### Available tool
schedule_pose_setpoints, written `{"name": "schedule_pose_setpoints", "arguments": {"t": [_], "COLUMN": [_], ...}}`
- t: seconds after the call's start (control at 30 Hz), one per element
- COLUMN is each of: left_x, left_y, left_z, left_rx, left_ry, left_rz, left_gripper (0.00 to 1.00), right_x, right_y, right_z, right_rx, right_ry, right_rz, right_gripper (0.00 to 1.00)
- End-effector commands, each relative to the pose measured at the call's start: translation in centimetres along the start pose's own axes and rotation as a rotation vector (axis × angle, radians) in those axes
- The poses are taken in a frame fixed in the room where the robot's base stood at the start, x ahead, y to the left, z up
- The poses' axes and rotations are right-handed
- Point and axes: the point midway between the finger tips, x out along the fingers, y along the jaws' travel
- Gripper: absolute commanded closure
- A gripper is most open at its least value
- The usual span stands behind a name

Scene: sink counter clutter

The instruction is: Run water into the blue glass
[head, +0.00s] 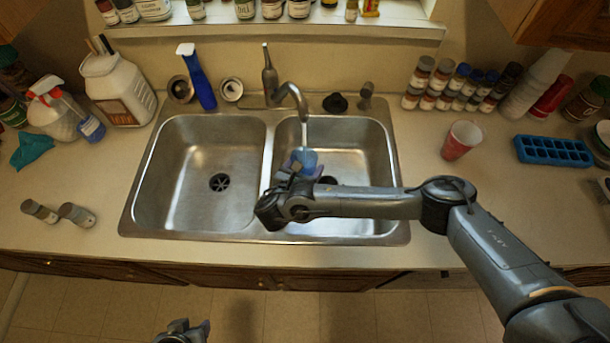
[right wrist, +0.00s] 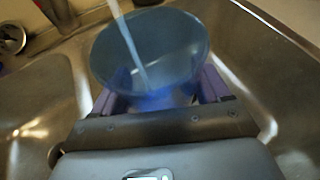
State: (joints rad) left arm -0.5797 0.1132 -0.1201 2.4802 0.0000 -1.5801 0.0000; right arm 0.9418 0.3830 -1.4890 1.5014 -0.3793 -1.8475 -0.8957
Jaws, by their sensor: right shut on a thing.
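The blue glass (head: 305,158) is held over the right basin, under the tap (head: 291,92). In the right wrist view the glass (right wrist: 150,48) has its open mouth toward the camera, and a stream of water (right wrist: 128,42) falls from above into it. The purple fingers of my right gripper (head: 300,172) are shut on the glass, one on each side; they also show in the right wrist view (right wrist: 160,92). My left gripper (head: 185,330) is low at the bottom edge of the head view, away from the counter; its jaws are not clear.
The double sink (head: 205,237) has an empty left basin. A red cup (head: 461,140) and a blue ice tray (head: 553,151) stand right of it. A blue spray bottle (head: 203,88) stands behind the left basin. The front right counter is mostly clear.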

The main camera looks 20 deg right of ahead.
Motion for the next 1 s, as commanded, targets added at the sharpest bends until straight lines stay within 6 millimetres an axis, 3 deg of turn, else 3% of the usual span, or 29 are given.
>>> {"name": "schedule_pose_setpoints", "arguments": {"t": [1.0], "left_x": [8.0], "left_y": [0.0], "left_z": [2.6], "left_rx": [0.01], "left_ry": [-0.002], "left_rz": [-0.008], "left_gripper": [0.59], "right_x": [9.3], "right_y": [3.9], "right_z": [1.2], "right_rx": [0.003], "right_ry": [-0.001], "right_rz": [-0.001], "right_gripper": [0.63]}}
